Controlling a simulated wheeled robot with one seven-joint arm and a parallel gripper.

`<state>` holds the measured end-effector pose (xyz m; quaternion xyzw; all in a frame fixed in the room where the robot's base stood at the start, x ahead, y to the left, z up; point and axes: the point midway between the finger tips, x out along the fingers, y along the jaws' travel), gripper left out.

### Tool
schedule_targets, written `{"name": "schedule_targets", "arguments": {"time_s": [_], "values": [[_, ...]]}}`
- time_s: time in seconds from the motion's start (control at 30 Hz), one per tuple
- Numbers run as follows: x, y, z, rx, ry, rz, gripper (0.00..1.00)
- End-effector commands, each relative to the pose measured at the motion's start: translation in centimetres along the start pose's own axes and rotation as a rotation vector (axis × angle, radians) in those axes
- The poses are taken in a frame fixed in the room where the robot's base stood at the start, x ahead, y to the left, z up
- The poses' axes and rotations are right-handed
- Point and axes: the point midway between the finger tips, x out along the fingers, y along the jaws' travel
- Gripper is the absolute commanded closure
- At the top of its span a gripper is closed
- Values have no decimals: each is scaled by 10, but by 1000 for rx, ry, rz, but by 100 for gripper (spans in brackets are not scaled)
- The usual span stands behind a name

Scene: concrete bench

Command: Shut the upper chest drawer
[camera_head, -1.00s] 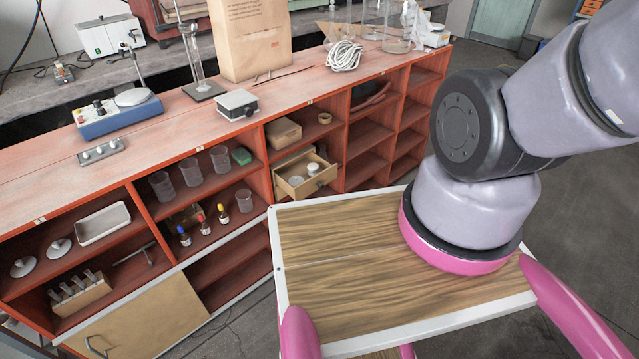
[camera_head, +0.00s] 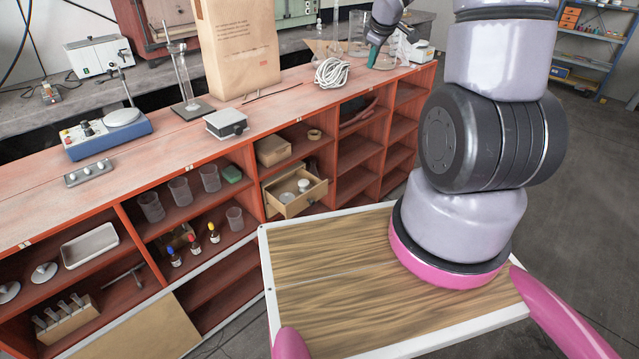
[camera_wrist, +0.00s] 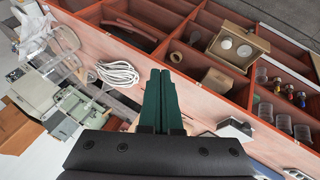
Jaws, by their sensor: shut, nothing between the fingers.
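The small wooden drawer (camera_head: 300,206) is pulled out of a little chest (camera_head: 270,190) in a shelf compartment of the red bench. It holds white round jars (camera_head: 304,185). In the wrist view the open drawer (camera_wrist: 228,62) lies at the upper right, with two white-topped jars inside. My gripper (camera_head: 374,57) hangs above the far part of the bench top, well behind and above the drawer and apart from it. Its dark green fingers (camera_wrist: 160,72) are together and empty in the wrist view. I cannot make out a second drawer clearly.
A paper bag (camera_head: 237,50), a coil of white rope (camera_head: 333,73) and glassware (camera_head: 387,55) stand on the bench top (camera_head: 290,98) near my gripper. Beakers (camera_head: 180,190) and small bottles fill the compartments left of the drawer. Open floor (camera_head: 590,160) lies to the right.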

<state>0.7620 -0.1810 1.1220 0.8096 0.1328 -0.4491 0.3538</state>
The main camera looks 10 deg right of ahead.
Motion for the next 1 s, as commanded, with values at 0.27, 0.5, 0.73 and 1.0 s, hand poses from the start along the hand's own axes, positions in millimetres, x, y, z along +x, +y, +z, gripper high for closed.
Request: {"name": "schedule_targets", "arguments": {"time_s": [0.27,0.5,0.73,1.0], "values": [[145,-57,31,-411,98,-140,100],[240,-155,76,-707,286,-302,100],[283,-255,121,-879,502,-433,100],[292,-298,137,-933,606,-477,100]]}}
